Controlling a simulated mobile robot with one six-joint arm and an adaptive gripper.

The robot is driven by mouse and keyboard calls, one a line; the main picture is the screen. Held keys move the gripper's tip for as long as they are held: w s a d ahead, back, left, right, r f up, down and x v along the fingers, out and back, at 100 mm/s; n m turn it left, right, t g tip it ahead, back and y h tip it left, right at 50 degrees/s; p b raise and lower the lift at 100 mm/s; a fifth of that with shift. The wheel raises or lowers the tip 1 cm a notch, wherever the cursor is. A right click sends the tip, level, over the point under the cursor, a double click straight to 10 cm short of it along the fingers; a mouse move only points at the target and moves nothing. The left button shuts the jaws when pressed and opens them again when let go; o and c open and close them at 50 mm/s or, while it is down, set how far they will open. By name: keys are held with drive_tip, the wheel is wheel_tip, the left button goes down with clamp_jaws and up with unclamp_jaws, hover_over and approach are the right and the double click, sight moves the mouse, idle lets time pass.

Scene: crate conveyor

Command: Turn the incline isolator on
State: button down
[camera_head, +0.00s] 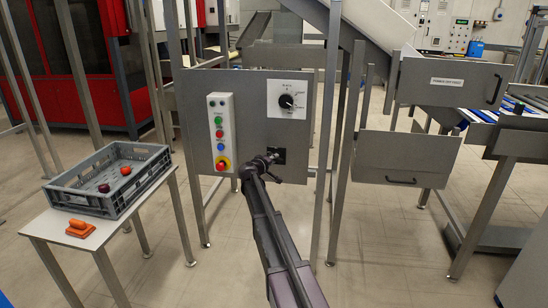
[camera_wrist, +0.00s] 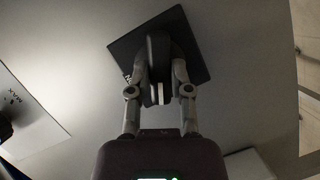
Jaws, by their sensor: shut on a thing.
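The isolator is a black square plate with a dark rotary handle, low on the right of the grey panel. Its plate (camera_head: 281,157) is partly hidden behind my gripper (camera_head: 268,159) in the head view. In the wrist view the plate (camera_wrist: 192,48) looks tilted, and the handle (camera_wrist: 158,48) stands out from it between my fingers. My gripper (camera_wrist: 164,82) is shut on the handle, one finger on each side. I cannot read any on or off mark there.
The grey panel (camera_head: 258,110) also carries a button strip (camera_head: 220,133) with a red emergency stop on yellow, and a black dial (camera_head: 287,101). A grey crate (camera_head: 125,198) stands on a small table at the left, beside an orange object (camera_head: 80,228). Metal posts flank the panel.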

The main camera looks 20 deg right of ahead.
drive_tip(key=m+y+p, duration=0.1)
drive_tip(key=m+y, duration=0.1)
drive_tip(key=m, duration=0.1)
drive_tip(key=m+t+y+p, duration=0.1)
drive_tip(key=m, duration=0.2)
drive_tip(key=m+t+y+p, duration=0.1)
drive_tip(key=m+y+p, duration=0.1)
drive_tip(key=m, duration=0.1)
drive_tip(key=shift+s+d+r+y, duration=0.1)
drive_tip(key=shift+d+r+y, duration=0.1)
drive_tip(key=shift+d+y, duration=0.1)
idle(0.5)
drive_tip(key=c, duration=0.5)
unclamp_jaws()
drive_tip(key=shift+c, duration=0.2)
drive_tip(key=shift+a, duration=0.1)
